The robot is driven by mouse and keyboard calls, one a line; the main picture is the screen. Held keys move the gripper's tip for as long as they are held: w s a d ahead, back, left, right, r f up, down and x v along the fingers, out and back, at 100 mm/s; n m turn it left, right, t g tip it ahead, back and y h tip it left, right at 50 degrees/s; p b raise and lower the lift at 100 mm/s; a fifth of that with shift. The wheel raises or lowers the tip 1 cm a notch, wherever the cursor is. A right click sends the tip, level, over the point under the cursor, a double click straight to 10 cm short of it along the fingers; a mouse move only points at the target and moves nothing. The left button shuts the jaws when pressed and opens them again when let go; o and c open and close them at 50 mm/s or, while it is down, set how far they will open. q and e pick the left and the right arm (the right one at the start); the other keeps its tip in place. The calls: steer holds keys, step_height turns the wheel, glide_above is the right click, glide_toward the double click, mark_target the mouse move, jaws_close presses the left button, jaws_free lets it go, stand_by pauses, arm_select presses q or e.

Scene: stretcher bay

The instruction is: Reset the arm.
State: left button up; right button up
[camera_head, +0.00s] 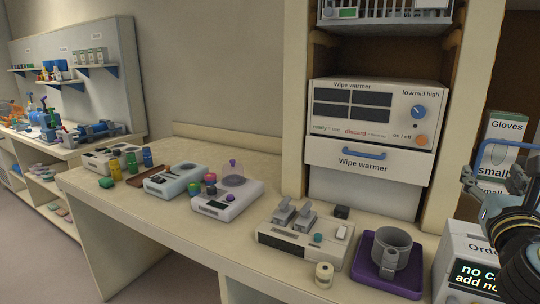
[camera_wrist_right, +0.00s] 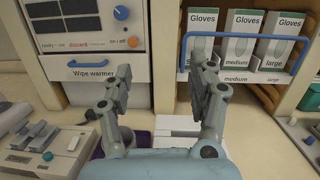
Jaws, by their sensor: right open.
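My right gripper (camera_head: 490,186) is at the right edge of the head view, partly cut off by the frame, above the white box with a dark text display. In the right wrist view my right gripper (camera_wrist_right: 161,78) has its two grey fingers spread apart with nothing between them. The fingers point toward the wipe warmer and the glove boxes and appear apart from both. My left arm and left gripper do not show in either view.
The wipe warmer (camera_head: 372,115) stands in the shelf frame. Glove boxes (camera_wrist_right: 238,40) sit behind a blue rail at right. A grey mug (camera_head: 391,248) stands on a purple tray (camera_head: 366,266). Several small devices cover the counter. The display box (camera_head: 472,262) is below the gripper.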

steer(key=s+a+f+m+g+y, duration=0.1)
steer(key=s+f+m+g, duration=0.9)
steer(key=m, duration=0.9)
steer(key=s+a+f+m+g+y, duration=0.2)
steer(key=s+a+f+m+y, duration=0.25)
steer(key=s, duration=0.45)
steer(key=s+a+f+m+g+y, duration=0.2)
steer(key=s+a+m+y, duration=0.1)
steer(key=s+a+m, duration=0.4)
step_height(320, 180, down, 35)
steer(key=s+d+g+b, duration=0.1)
steer(key=s+b, duration=0.2)
steer(key=b, duration=0.7)
arm_select(q)
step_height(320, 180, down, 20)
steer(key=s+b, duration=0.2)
steer(key=b, duration=0.7)
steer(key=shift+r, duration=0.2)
arm_select(e)
steer(key=s+f, duration=0.9)
steer(key=f, duration=0.4)
steer(key=s+d+f+g, duration=0.1)
steer(key=s+f, duration=0.9)
steer(key=f, duration=0.4)
steer(key=shift+d, duration=0.2)
